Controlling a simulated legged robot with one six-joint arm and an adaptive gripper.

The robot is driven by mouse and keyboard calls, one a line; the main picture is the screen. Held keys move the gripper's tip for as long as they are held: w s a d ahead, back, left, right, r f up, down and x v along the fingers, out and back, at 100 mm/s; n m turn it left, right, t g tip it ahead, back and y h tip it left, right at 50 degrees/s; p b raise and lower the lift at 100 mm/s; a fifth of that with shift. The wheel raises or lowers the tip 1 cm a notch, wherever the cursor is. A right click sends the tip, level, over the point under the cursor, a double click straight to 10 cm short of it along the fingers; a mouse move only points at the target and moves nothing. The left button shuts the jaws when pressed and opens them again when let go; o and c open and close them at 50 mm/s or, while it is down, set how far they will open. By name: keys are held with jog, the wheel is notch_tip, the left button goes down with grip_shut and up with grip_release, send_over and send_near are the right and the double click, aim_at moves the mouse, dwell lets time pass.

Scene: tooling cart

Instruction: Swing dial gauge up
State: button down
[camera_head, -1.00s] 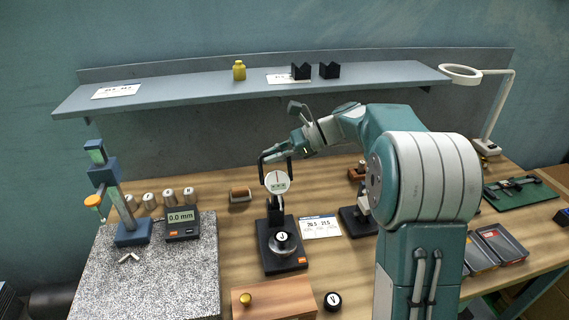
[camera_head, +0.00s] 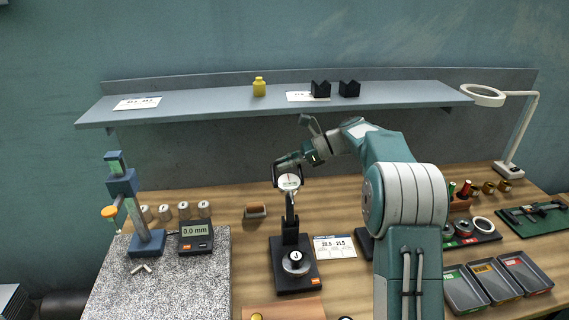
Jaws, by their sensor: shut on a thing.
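The dial gauge (camera_head: 289,182) has a round white face and sits at the top of a dark post on a black stand (camera_head: 282,257), near the middle of the bench. A round silver part marked J (camera_head: 295,261) sits on the stand's base below it. My gripper (camera_head: 287,169) reaches in from the right and is shut on the dial gauge at its upper edge. The fingertips are small, and the exact contact is hard to make out.
A card (camera_head: 334,247) lies right of the stand. A digital readout (camera_head: 196,237) and a column gauge (camera_head: 139,214) stand on the granite plate (camera_head: 170,285) at left. A shelf (camera_head: 210,104) runs behind. Trays (camera_head: 494,281) and a magnifier lamp (camera_head: 521,130) are at right.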

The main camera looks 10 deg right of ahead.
jog(key=shift+w, duration=0.1)
jog(key=c, duration=0.7)
grip_release()
jog(key=v, duration=1.2)
